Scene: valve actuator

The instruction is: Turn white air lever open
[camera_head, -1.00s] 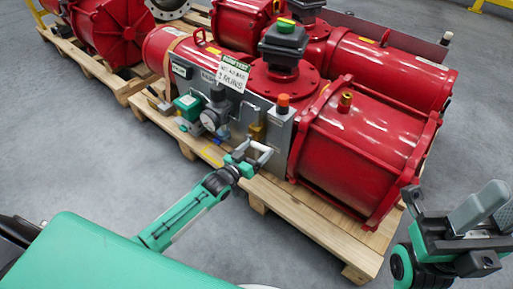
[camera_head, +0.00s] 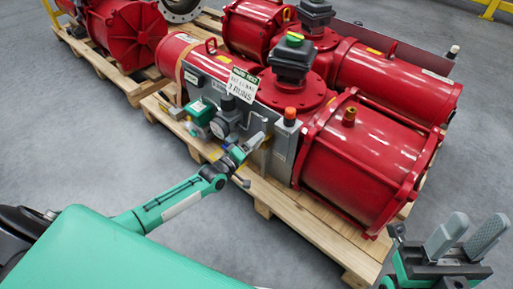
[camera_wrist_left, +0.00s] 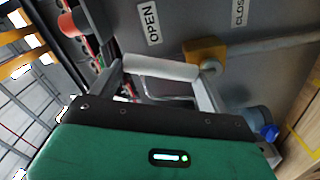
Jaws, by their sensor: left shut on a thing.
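The white air lever (camera_wrist_left: 160,68) lies across the left wrist view, between the two fingers of my left gripper (camera_wrist_left: 160,76), which is shut on it. Its right end meets a brass valve body (camera_wrist_left: 207,51). Its left end lies below the OPEN label (camera_wrist_left: 149,22); the CLOSE label (camera_wrist_left: 238,12) is at the upper right. In the head view my left gripper (camera_head: 250,147) is at the front of the grey control panel (camera_head: 262,121), and the lever is hard to make out there. My right gripper (camera_head: 479,222) is open and empty at the lower right.
Red actuator cylinders (camera_head: 362,160) stand on a wooden pallet (camera_head: 300,222). A pressure gauge (camera_head: 220,127) and a green-and-grey component (camera_head: 198,112) are left of my left gripper. An orange-topped fitting (camera_head: 290,116) is to its right. The grey floor in front is clear.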

